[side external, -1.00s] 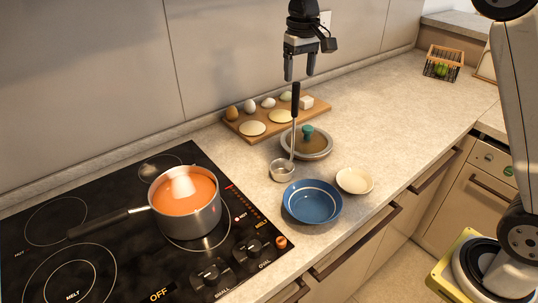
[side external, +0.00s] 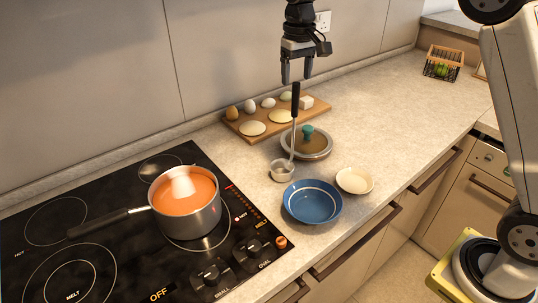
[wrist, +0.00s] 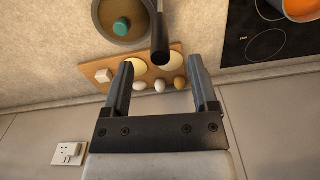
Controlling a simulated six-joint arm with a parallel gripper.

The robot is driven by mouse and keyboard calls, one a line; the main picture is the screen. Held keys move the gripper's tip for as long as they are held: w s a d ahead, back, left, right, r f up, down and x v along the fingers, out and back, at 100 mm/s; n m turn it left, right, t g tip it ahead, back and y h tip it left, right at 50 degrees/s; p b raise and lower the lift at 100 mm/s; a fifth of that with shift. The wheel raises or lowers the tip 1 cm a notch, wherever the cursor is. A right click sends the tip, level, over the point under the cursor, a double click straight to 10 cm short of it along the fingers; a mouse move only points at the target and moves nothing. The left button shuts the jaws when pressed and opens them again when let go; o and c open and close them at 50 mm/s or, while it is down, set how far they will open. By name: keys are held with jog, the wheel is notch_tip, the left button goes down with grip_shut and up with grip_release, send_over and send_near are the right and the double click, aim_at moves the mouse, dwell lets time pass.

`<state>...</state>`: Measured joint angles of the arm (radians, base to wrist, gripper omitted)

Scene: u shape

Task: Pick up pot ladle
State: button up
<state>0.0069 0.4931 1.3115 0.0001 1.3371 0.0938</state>
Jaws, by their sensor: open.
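The pot ladle (side external: 292,135) stands nearly upright on the counter, its black handle (side external: 295,101) pointing up and its metal bowl (side external: 282,170) at the bottom. In the wrist view the handle's end (wrist: 160,45) shows beyond and roughly between my fingertips. My gripper (side external: 297,80) is open and empty, pointing down, just above the top of the handle in the side view. I cannot tell if the fingers are exactly in line with it. In the wrist view my gripper (wrist: 161,66) shows both fingers spread.
A blue bowl (side external: 312,203) and a cream bowl (side external: 355,180) are in front. A pot of orange soup (side external: 186,210) sits on the stove at left.

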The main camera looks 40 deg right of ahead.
aim_at(295, 113)
jog(key=shift+f, duration=2.6)
grip_shut()
